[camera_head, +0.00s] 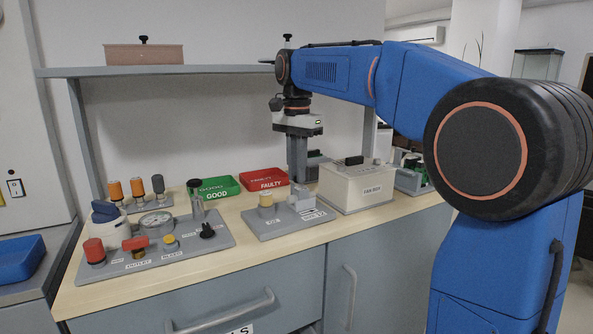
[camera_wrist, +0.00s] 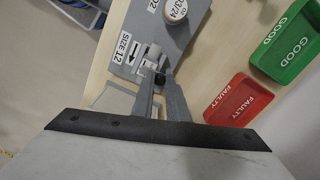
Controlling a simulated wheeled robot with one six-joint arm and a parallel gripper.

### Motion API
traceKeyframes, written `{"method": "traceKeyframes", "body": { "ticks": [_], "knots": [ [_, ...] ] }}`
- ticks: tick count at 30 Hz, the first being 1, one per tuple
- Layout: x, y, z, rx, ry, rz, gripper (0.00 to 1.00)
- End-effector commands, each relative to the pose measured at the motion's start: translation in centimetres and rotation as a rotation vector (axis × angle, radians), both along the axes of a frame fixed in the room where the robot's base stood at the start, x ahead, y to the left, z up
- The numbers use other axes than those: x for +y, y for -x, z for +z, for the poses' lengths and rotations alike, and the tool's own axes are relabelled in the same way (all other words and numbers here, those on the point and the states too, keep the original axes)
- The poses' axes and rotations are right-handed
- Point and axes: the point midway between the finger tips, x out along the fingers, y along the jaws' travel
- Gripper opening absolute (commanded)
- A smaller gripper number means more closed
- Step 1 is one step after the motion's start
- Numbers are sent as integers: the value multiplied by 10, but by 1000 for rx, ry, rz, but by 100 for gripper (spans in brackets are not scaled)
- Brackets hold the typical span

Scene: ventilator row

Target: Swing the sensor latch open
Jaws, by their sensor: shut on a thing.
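The sensor plate (camera_head: 282,226) is a grey panel on the bench with a round cream-topped sensor (camera_head: 266,203) and a light grey latch block (camera_head: 304,200) at its right. The plate also shows in the wrist view (camera_wrist: 180,40), with the dated sensor top (camera_wrist: 175,12) and the latch (camera_wrist: 151,57) by an arrow label. My gripper (camera_head: 299,186) points down at the latch from above. In the wrist view its fingers (camera_wrist: 160,82) converge on a small dark part of the latch and are shut on it. The fingers hide part of the latch, and its exact angle is hard to tell.
A panel with knobs and a gauge (camera_head: 156,220) stands to the left. Green GOOD (camera_head: 216,187) and red FAULTY (camera_head: 263,181) trays lie behind. A cream box (camera_head: 356,187) is close on the right. A shelf (camera_head: 200,70) runs above the bench.

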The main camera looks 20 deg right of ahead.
Motion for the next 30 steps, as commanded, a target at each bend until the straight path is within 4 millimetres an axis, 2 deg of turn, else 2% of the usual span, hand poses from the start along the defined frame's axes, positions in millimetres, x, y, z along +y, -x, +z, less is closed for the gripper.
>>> {"method": "traceKeyframes", "body": {
  "ticks": [8,30],
  "knots": [
    [-4,-1,0,-1,-1,182,0],
    [-13,-11,1,-2,-1,882,0]
  ]
}}
